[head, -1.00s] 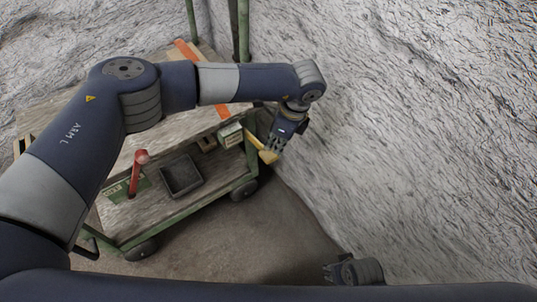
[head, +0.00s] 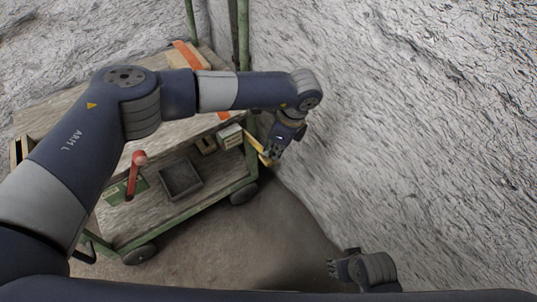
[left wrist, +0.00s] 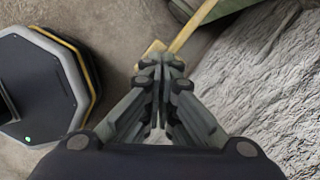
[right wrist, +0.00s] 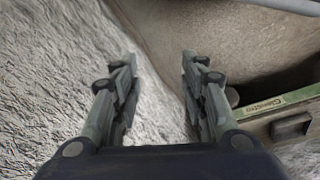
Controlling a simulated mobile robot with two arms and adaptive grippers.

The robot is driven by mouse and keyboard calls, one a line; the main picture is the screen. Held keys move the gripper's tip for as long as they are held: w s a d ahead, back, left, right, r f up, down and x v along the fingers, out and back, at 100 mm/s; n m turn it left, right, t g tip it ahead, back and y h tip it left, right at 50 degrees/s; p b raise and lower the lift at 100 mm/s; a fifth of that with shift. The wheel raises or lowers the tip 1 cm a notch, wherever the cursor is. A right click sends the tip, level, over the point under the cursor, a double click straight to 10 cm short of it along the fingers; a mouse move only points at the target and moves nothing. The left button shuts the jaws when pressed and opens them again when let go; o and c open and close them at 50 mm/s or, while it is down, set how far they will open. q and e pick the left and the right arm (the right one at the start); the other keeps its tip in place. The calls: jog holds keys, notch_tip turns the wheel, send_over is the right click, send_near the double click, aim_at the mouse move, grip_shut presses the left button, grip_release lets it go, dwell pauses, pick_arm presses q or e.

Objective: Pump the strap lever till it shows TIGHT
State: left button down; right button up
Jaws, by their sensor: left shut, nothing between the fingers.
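A yellow lever (head: 254,143) sticks out from the end of the cart, near the lower end of the orange strap (head: 224,115). In the left wrist view the lever (left wrist: 195,28) runs from the top edge down to a flat yellow end (left wrist: 149,52). My left gripper (head: 269,156) is shut and empty, its fingertips (left wrist: 163,64) right by that end; I cannot tell whether they touch. A small pale box (head: 230,136) sits beside the lever; no TIGHT mark is readable. My right gripper (head: 331,268) is open and empty (right wrist: 156,62), low and away from the cart.
The green-framed cart (head: 190,215) bears a red-handled lever (head: 134,172) and a dark tray (head: 180,178). A rough pale wall (head: 420,130) rises close on the right. Bare floor (head: 270,235) lies between cart and wall. My left arm covers part of the cart.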

pick_arm(q)
jog(key=b+x, duration=0.2)
jog(key=x, duration=0.1)
jog(key=shift+s+d+f, duration=0.1)
jog(key=shift+d+f, duration=0.25)
jog(key=shift+f+b, duration=0.1)
jog(key=shift+b, duration=0.2)
pick_arm(e)
jog(key=w+v, duration=0.1)
jog(key=v, duration=0.9)
jog(key=shift+r+t, duration=0.15)
jog(key=shift+t, duration=0.15)
jog(key=shift+w, duration=0.15)
pick_arm(q)
jog(key=d, duration=0.1)
jog(key=s+d+r, duration=0.1)
jog(key=shift+d, duration=0.4)
pick_arm(e)
jog(key=shift+r, duration=0.3)
